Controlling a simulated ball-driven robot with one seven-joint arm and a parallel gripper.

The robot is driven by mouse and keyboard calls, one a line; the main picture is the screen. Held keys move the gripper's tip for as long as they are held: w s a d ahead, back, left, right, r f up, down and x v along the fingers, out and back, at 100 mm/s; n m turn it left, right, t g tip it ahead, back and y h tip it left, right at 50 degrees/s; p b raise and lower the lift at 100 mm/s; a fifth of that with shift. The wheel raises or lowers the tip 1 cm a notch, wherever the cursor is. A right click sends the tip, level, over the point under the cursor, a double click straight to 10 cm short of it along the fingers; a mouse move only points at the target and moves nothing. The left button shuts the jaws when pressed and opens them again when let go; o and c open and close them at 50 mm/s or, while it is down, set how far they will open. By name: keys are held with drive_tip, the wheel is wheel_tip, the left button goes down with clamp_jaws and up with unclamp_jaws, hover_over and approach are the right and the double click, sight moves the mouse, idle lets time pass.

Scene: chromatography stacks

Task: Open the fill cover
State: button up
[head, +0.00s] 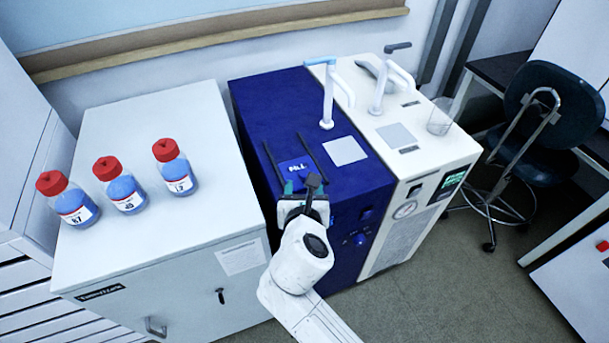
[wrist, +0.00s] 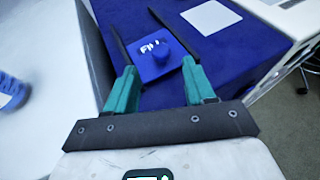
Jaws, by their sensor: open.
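The fill cover (head: 296,167) is a small blue square plate with white lettering, lying flat on top of the dark blue unit (head: 262,100). In the wrist view the cover (wrist: 150,70) shows a round blue knob near its middle. My gripper (head: 283,140) is open, its two long dark fingers lying to either side of the cover as seen from above. In the wrist view my gripper (wrist: 122,8) also has the cover between its fingers, with nothing held. I cannot tell how high the fingers are above the unit or whether they touch it.
A white unit (head: 432,130) with a gauge stands at the right. Both units carry upright tap-like fittings (head: 328,95). A grey-white cabinet (head: 125,250) at the left holds red-capped bottles of blue liquid (head: 175,167). A beaker (head: 439,120) and a chair (head: 545,100) are further right.

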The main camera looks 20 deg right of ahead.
sight(304, 174)
drive_tip(key=x, duration=0.6)
drive_tip(key=shift+w+d+f, duration=0.1)
drive_tip(key=shift+w+d, duration=0.05)
drive_tip(key=shift+c, duration=0.5)
clamp_jaws()
